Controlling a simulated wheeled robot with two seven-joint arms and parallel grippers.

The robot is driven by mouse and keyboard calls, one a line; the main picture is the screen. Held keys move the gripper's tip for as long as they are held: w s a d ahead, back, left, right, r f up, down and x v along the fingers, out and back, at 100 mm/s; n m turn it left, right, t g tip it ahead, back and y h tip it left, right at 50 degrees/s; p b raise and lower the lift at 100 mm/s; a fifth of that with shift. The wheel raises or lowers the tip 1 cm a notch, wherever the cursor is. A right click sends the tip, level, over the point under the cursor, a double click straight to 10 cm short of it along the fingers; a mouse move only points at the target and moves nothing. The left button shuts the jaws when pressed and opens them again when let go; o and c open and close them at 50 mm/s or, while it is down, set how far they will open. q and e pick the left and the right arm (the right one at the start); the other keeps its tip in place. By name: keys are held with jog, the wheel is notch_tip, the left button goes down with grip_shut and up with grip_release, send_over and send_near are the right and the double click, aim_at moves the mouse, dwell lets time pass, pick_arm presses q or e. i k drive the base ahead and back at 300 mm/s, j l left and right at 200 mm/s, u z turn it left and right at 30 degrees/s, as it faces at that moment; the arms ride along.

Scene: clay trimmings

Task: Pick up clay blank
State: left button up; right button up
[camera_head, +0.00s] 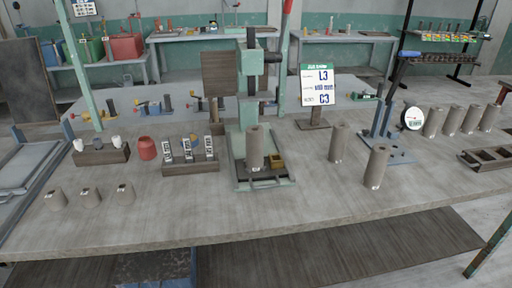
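Grey-brown clay-like cylinders stand upright on the table. One cylinder (254,150) stands on the base of a pale green press (247,105) at the centre. A second cylinder (339,144) stands to the right of the press, and a third (377,167) stands nearer the front edge. Several more cylinders (435,122) stand in a row at the right. I cannot tell which one is the task's clay blank. Three short tapered grey pieces (90,198) with small labels stand at the front left. Neither of my grippers is in view.
A blue-based stand (388,150) with an upright is at the right. A red pot (147,149) and wooden racks (191,168) are at the left. The table's front middle (240,220) is clear.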

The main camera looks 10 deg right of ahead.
aim_at(254, 133)
jog(key=i+l, duration=0.15)
jog(key=l, duration=0.2)
jog(key=i+l, duration=0.1)
jog(key=l, duration=0.25)
jog(key=i+l, duration=0.15)
jog(key=l, duration=0.2)
jog(key=i+l+u, duration=0.1)
jog(key=l, duration=0.25)
jog(key=i+l, duration=0.15)
jog(key=l, duration=0.25)
jog(key=i+l, duration=0.1)
jog(key=l, duration=0.25)
